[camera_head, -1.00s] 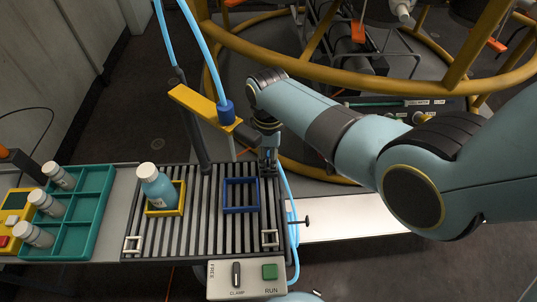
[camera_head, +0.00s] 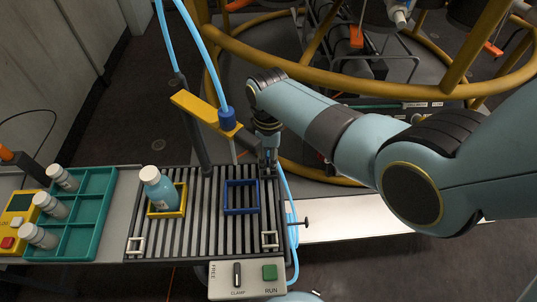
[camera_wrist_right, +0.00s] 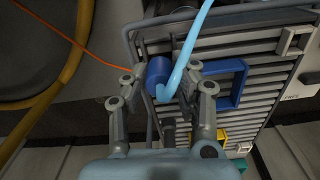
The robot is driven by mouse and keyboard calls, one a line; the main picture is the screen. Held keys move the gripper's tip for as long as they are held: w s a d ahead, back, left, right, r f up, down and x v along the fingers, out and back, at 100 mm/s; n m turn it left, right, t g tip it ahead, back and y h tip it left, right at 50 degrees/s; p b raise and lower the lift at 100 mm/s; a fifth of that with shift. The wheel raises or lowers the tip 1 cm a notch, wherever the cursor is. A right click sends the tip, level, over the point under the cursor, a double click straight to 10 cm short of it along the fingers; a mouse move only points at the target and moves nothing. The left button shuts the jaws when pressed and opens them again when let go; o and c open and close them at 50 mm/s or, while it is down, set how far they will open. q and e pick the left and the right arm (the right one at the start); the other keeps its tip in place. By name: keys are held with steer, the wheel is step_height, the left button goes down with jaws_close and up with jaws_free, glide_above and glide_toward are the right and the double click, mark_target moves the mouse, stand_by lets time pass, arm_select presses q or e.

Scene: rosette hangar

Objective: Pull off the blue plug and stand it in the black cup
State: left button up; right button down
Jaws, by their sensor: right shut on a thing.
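The blue plug (camera_wrist_right: 158,76) shows in the right wrist view as a short dark-blue cylinder, with a light-blue hose (camera_wrist_right: 192,55) curving away from it. My right gripper (camera_wrist_right: 164,70) is shut on it, one finger on either side. In the head view my right gripper (camera_head: 268,165) points down at the back right corner of the slatted rack and hides the plug. From there the hose (camera_head: 292,245) drops along the rack's right side. I see no black cup in these views. My left gripper is not in view.
A yellow bar (camera_head: 198,108) with a blue hose collar (camera_head: 227,118) stands close left of my gripper. The slatted rack (camera_head: 205,235) carries an empty blue frame (camera_head: 241,210) and a teal bottle (camera_head: 159,190) in a yellow frame. A teal tray (camera_head: 88,215) lies left.

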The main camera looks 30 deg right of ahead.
steer(key=shift+f+b, duration=0.6)
steer(key=shift+f, duration=0.35)
steer(key=shift+f+b, duration=0.5)
steer(key=shift+f, duration=0.2)
steer(key=shift+r+p, duration=1.9)
steer(key=shift+p, duration=0.15)
